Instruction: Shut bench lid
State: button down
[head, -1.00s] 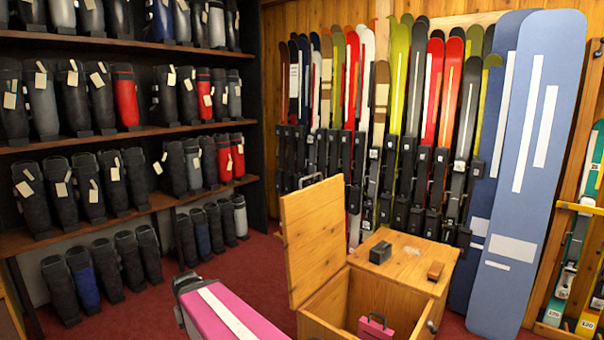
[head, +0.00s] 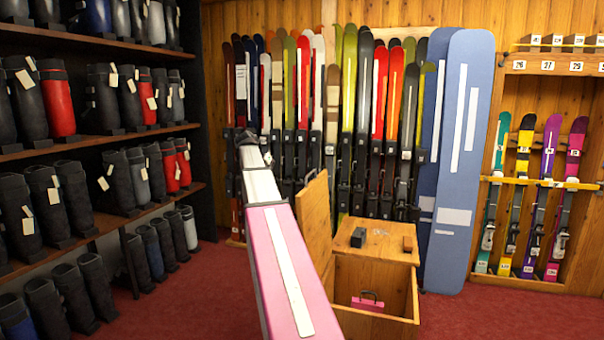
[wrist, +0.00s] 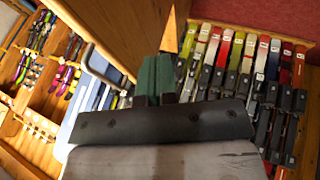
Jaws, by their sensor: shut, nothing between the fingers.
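The wooden bench (head: 375,275) stands ahead with its box open at the front. Its lid (head: 317,225) stands upright at the left side of the box, partly hidden behind my arm. In the wrist view the lid seems to be the broad wooden panel (wrist: 125,30), with a bent metal handle (wrist: 92,62) at its edge. My gripper (wrist: 158,75) is shut and empty, its green fingers close to the panel. I cannot tell whether they touch it. In the head view my arm reaches up to the left of the lid.
A pink case (head: 367,301) lies inside the bench. Skis (head: 345,110) line the wall behind, and boot shelves (head: 105,145) stand at left. Red floor (head: 500,315) is clear at right.

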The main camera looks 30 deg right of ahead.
jog(key=d+r+m, duration=0.2)
jog(key=d+r, duration=0.3)
jog(key=r, duration=0.5)
jog(key=s+d+f, duration=0.3)
jog(key=d+f, duration=0.5)
jog(key=shift+s+f+g+h, duration=0.25)
jog(key=shift+s+g+h, duration=0.05)
jog(key=shift+s+g, duration=0.1)
